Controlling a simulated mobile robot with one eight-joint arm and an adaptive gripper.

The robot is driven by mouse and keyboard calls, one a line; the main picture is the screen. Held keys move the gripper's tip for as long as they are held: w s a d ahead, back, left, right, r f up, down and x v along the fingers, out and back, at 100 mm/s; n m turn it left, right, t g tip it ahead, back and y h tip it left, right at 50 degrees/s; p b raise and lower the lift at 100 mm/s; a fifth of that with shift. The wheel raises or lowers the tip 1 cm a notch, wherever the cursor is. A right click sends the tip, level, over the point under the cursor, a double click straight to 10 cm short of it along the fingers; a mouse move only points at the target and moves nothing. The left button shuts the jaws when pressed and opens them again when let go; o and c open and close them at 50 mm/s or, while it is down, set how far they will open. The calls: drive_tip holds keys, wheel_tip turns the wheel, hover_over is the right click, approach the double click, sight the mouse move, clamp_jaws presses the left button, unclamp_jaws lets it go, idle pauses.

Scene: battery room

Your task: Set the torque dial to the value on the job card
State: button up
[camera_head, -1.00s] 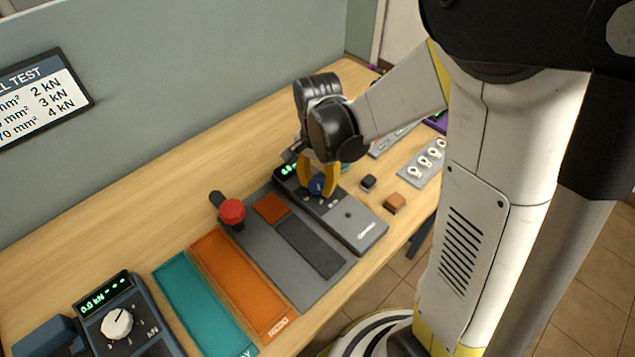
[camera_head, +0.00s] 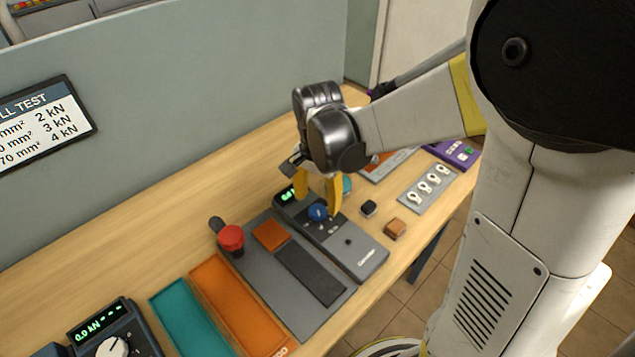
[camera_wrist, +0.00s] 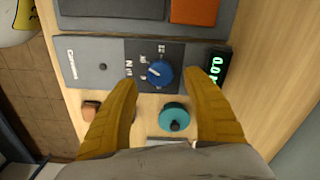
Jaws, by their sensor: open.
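The blue torque dial (camera_head: 318,211) sits on a grey tester (camera_head: 355,253) with a green lit display (camera_head: 287,193). In the wrist view the blue dial (camera_wrist: 160,73) shows a white pointer line, and the display (camera_wrist: 215,68) reads about 0.0, partly cut by its angle. My gripper (camera_head: 318,203) is open, its yellow fingers above and around the dial. In the wrist view the fingertips (camera_wrist: 165,88) stand apart on both sides of the dial, not touching it visibly. The dial's scale marks are too small to read. No job card is clearly identifiable.
A wall sign (camera_head: 42,120) lists kN values. Orange (camera_head: 235,300) and teal (camera_head: 190,318) trays lie left. Small black (camera_head: 368,207) and brown (camera_head: 396,228) blocks sit right of the tester. A teal round part (camera_wrist: 174,115) is close by.

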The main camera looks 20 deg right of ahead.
sight(318, 210)
wheel_tip(318, 210, up, 8)
drive_tip(key=shift+r, duration=0.1)
idle(0.4)
drive_tip(key=s+r+n+t, duration=0.3)
drive_tip(key=s+n+t, duration=0.4)
drive_tip(key=s+n, duration=0.3)
drive_tip(key=shift+n, duration=0.3)
idle(0.6)
